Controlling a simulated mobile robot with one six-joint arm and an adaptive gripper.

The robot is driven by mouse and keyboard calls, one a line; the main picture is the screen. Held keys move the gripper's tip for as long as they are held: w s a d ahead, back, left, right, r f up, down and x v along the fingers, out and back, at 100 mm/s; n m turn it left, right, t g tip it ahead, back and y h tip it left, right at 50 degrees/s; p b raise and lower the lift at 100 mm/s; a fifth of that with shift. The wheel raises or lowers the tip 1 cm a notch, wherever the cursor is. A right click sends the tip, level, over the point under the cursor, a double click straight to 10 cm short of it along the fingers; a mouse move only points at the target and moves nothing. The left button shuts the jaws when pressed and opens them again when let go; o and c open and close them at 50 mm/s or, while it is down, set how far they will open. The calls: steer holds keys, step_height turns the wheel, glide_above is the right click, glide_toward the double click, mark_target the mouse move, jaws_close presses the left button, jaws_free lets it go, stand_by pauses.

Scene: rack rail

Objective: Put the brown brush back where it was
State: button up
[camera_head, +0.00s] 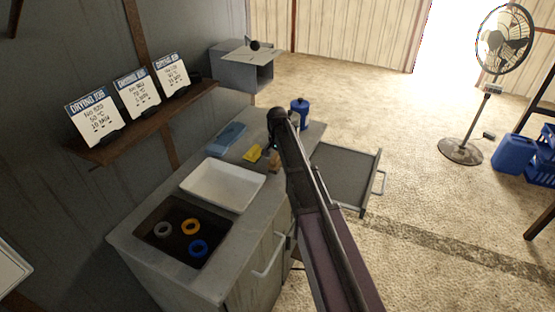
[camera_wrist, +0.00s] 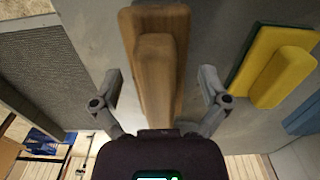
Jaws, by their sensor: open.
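The brown brush (camera_wrist: 156,60) is a wooden block with a raised grip, lying on the grey countertop in the wrist view. In the head view the brown brush (camera_head: 274,163) shows as a small patch beside my arm, which partly hides it. My gripper (camera_wrist: 161,82) is open, with one finger on each side of the brush's near end and a gap on both sides. It holds nothing. In the head view my arm covers most of my gripper. A yellow block-like item with a raised grip (camera_wrist: 276,70), perhaps another brush, lies right of the brown brush.
The counter holds a white tray (camera_head: 208,196), a blue item (camera_head: 227,138) and a blue canister (camera_head: 299,109). A dark recess (camera_head: 176,221) contains grey, yellow and blue rings. An open drawer (camera_head: 345,178) sticks out right. A shelf (camera_head: 140,127) with signs hangs on the wall.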

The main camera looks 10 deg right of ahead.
steer(key=shift+r+p, duration=5.35)
steer(key=shift+r, duration=0.25)
steer(key=s+n, duration=0.7)
steer(key=s, duration=2.2)
steer(key=shift+s, duration=0.1)
steer(key=shift+f+b, duration=0.8)
steer(key=shift+f, duration=0.05)
